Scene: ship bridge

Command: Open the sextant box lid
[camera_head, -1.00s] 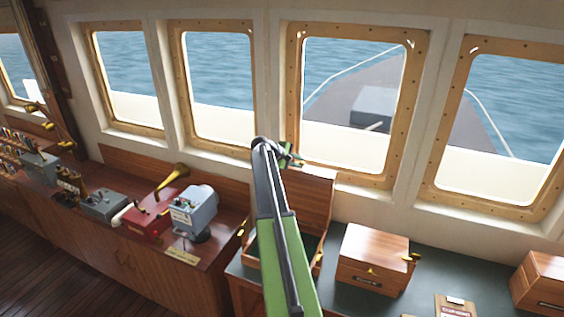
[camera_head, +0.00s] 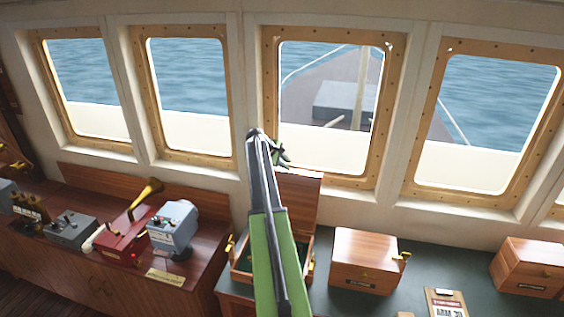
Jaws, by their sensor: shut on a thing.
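A wooden box with a green lining (camera_head: 243,274) stands on the green-topped counter, partly hidden behind my arm. I take it to be the sextant box, but no label on it is readable. Its lid (camera_head: 306,203) stands raised, close to upright, at the back of the box under the window. My gripper (camera_head: 284,158) is at the lid's top edge and looks shut on it. My arm hides the fingertips' contact and the middle of the box. Small brass fittings show at the box's sides.
A closed wooden box (camera_head: 365,265) with a brass fitting stands just right of the open one. Another closed box (camera_head: 528,268) is farther right. A clipboard (camera_head: 445,303) lies in front. A grey device (camera_head: 174,228) and a red one (camera_head: 121,240) stand on the left console.

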